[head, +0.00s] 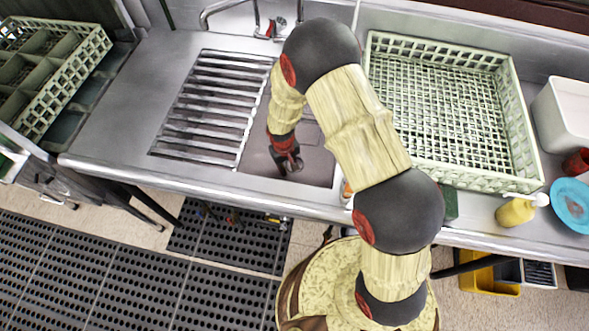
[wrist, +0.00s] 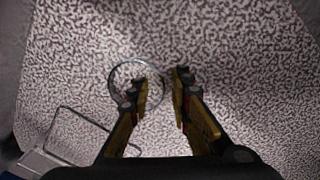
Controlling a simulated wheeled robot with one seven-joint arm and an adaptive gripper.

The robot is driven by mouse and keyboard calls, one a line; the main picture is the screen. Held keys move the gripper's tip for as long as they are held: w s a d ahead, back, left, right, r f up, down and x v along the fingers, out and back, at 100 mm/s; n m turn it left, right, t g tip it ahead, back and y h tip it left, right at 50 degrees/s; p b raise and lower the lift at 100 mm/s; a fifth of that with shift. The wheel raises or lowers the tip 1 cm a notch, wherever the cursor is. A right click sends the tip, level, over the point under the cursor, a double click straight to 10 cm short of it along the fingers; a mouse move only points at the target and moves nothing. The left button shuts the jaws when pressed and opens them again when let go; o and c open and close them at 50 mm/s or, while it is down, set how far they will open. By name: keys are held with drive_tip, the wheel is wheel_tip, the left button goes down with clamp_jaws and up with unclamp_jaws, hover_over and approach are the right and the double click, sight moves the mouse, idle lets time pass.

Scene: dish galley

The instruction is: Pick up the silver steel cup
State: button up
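In the wrist view, a round, thin, shiny rim (wrist: 124,74) shows at left of centre; it looks like the silver steel cup seen from above. My gripper (wrist: 161,76) is open, with a gap between its two fingers. The left fingertip overlaps the rim and hides part of it; I cannot tell if it is inside the cup or above it. The right finger lies outside the rim, to its right. In the head view, my gripper (head: 289,163) points down into the sink basin (head: 257,163). The cup cannot be made out there.
A wire-like frame (wrist: 60,118) lies at the lower left of the wrist view. In the head view, a slatted rack (head: 209,103) lies left of my gripper. A pale green dish rack (head: 528,130) and a yellow bottle (head: 514,212) stand to the right. A faucet (head: 215,12) is behind.

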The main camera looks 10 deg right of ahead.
clamp_jaws()
idle(0.4)
